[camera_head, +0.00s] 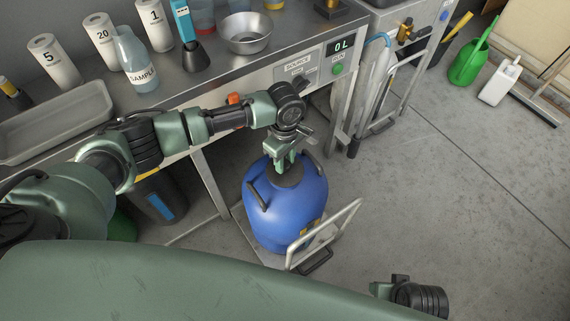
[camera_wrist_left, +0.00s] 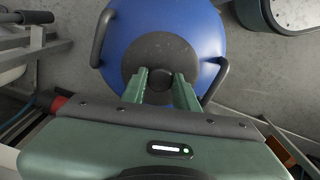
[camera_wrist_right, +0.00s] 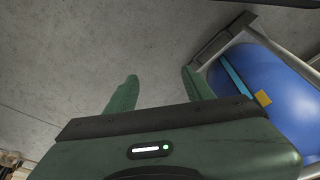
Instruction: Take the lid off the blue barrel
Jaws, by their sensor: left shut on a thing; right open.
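The blue barrel (camera_head: 285,210) stands upright on a small cart with a pale metal handle, in front of the bench. It has dark side handles. Its round dark lid (camera_wrist_left: 148,55) sits on top, with a knob (camera_wrist_left: 160,84) in the middle. My left gripper (camera_head: 287,167) points down over the lid; in the left wrist view its fingers (camera_wrist_left: 160,88) are shut on the knob. My right gripper (camera_wrist_right: 157,85) is open and empty above the floor, with the barrel (camera_wrist_right: 270,90) to its right in the right wrist view.
The steel bench (camera_head: 225,75) holds a metal bowl (camera_head: 244,33), a sample bottle (camera_head: 137,60), several white containers and a grey tray (camera_head: 55,122). The cart's handle (camera_head: 325,234) rises beside the barrel. A green watering can (camera_head: 470,62) and a white jug (camera_head: 499,84) stand far right.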

